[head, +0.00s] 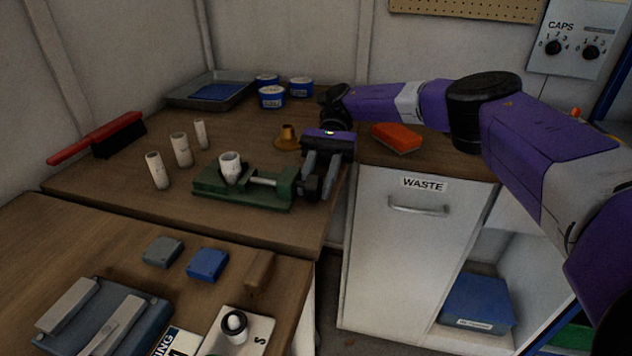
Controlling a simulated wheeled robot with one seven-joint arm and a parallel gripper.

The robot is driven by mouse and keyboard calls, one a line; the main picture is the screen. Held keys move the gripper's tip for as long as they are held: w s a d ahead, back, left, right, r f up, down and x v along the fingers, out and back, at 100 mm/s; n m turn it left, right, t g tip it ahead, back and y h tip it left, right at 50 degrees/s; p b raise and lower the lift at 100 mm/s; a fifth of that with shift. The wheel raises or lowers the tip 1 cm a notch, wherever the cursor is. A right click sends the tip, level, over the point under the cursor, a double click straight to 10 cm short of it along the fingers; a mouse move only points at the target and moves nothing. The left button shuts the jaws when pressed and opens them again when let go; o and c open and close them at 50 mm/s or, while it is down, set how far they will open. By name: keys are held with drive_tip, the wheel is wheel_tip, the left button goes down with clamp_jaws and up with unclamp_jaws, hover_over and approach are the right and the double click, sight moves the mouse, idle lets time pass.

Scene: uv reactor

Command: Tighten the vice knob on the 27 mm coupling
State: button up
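The green vice (215,184) lies on the back wooden bench near its front edge. A white coupling (230,166) stands upright in its jaws; its size marking cannot be read. The vice's screw (264,181) runs right to a dark knob (304,188). My gripper (316,188) points down at the knob end, its two grey fingers apart. The knob is partly hidden by the fingers, and I cannot tell whether they touch or grip it.
Several white tubes (182,150) stand left of the vice. A brass-coloured part (288,136) stands behind it, and an orange sponge (397,138) lies right of my gripper. A waste cabinet (400,240) is below right. Blue-lidded tubs (271,97) and a tray (208,91) are at the back.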

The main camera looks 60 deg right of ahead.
drive_tip(key=shift+r+h, duration=0.15)
drive_tip(key=shift+h, duration=0.15)
idle(0.4)
